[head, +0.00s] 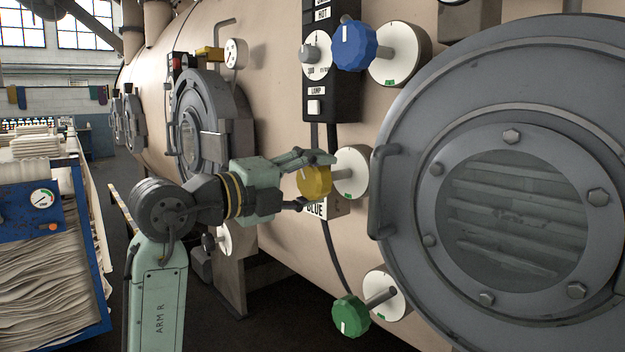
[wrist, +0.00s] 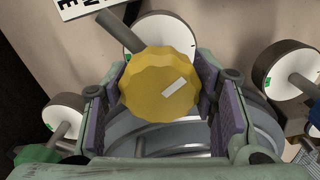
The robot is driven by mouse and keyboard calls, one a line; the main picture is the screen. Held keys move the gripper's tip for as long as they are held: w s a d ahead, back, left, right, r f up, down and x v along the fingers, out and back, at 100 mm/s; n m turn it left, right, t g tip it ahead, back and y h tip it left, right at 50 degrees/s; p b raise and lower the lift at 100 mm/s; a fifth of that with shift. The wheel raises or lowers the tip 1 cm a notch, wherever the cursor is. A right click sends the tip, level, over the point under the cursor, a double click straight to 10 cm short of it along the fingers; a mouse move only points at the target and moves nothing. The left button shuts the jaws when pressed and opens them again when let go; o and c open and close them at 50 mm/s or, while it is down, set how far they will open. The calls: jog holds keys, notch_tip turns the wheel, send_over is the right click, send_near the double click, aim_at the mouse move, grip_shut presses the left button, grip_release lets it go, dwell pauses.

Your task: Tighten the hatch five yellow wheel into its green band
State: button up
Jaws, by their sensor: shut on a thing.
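The yellow wheel (head: 314,182) sits on a metal stem in front of a white round dial (head: 352,172), left of the large round hatch (head: 400,215). My gripper (head: 312,181) is shut on the yellow wheel, one finger above it and one below. In the wrist view the yellow wheel (wrist: 158,84) lies between the purple-padded fingers, with a white mark on its face pointing to the upper right. The white dial (wrist: 160,30) behind it has a small green band (wrist: 128,54) at its left edge. Part of the dial is hidden by the wheel and stem.
A blue wheel (head: 353,45) stands out above and a green wheel (head: 350,315) below, each with its own dial. A black panel (head: 331,100) is on the vessel wall above my gripper. The hatch handle (head: 381,190) juts out close to the right.

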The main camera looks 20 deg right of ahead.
jog(key=n, duration=0.7)
jog(key=shift+f, duration=0.1)
jog(key=n+p, duration=0.1)
jog(key=n, duration=0.3)
jog(key=n+p, duration=0.1)
jog(key=n, duration=0.2)
jog(key=shift+s+n, duration=0.1)
jog(key=shift+n, duration=0.3)
jog(key=n+p, duration=0.1)
jog(key=n, duration=0.2)
jog(key=shift+n, duration=0.3)
jog(key=n+p, duration=0.1)
jog(key=n, duration=0.2)
jog(key=shift+s+n+p, duration=0.1)
jog(key=shift+n+p, duration=0.2)
jog(key=shift+p, duration=0.1)
jog(key=n+p, duration=0.2)
jog(key=n, duration=0.2)
jog(key=shift+d, duration=0.1)
jog(key=shift+s+n+p, duration=0.1)
jog(key=shift+n+p, duration=1)
jog(key=shift+n, duration=0.6)
